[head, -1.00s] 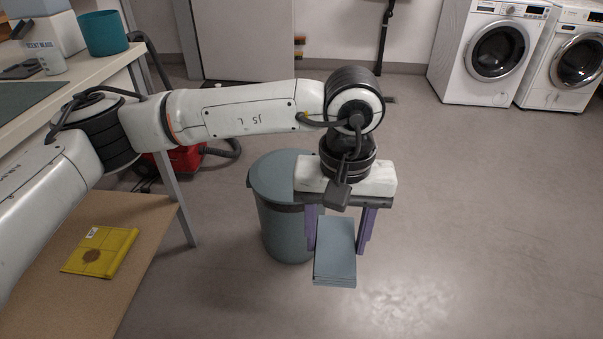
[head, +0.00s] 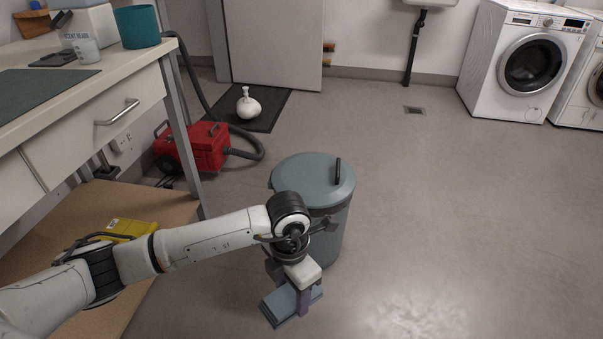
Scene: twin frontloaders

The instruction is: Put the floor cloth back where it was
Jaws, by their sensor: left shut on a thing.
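The floor cloth (head: 279,306) looks like a flat, folded grey-blue stack. My left gripper (head: 294,293) is shut on it and holds it low, in front of the grey-blue lidded bin (head: 313,178). The cloth looks tilted in the view, and part of it is hidden under the gripper. I cannot tell how far it is above the floor. My right gripper is not in view.
A workbench (head: 130,60) with a lower wooden shelf (head: 120,200) stands at left. A yellow packet (head: 128,227) lies on the shelf, partly behind my arm. A red vacuum cleaner (head: 195,147) and dark mat (head: 262,118) are behind. Open floor (head: 430,200) lies to the right.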

